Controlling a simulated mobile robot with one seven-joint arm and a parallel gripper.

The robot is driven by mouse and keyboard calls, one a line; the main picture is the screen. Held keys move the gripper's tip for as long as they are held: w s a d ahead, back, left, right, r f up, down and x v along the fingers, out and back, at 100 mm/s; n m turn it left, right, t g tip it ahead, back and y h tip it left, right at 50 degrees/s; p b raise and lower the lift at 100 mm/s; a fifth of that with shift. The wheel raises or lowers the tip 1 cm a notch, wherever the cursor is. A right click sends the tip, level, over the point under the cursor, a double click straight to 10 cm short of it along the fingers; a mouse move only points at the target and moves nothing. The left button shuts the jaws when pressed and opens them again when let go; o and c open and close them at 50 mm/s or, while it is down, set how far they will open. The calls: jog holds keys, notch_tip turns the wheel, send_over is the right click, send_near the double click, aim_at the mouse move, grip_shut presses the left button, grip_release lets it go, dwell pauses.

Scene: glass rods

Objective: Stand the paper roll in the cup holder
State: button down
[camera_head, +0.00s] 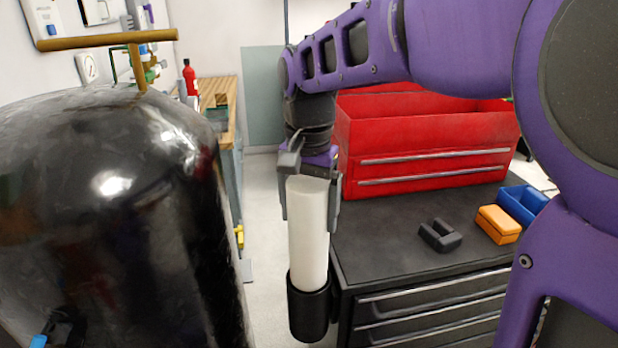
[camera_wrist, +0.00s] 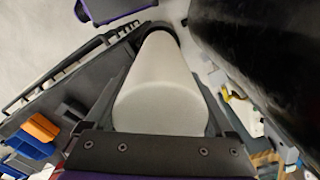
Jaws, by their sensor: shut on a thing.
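The white paper roll (camera_head: 309,232) stands upright in the head view, its lower end inside the black cup holder (camera_head: 308,312) on the side of the dark tool cabinet. My gripper (camera_head: 311,200) is shut on the roll near its top, one finger on each side. In the wrist view the roll (camera_wrist: 158,95) runs away from the gripper toward the holder's dark rim (camera_wrist: 160,27). The roll's bottom is hidden inside the holder, so I cannot tell whether it rests on the holder's floor.
A large black tank (camera_head: 110,200) stands close on the left. A red toolbox (camera_head: 425,140) sits on the cabinet top (camera_head: 385,245), with a black block (camera_head: 440,236), an orange box (camera_head: 498,224) and a blue bin (camera_head: 522,205). Bare floor shows between tank and cabinet.

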aim_at(309, 181)
jog(key=shift+f+b, duration=1.05)
jog(key=shift+f, duration=3.5)
grip_release()
notch_tip(309, 181, up, 17)
jog(key=p, duration=0.3)
jog(key=shift+r+p, duration=0.2)
jog(key=shift+p, duration=0.2)
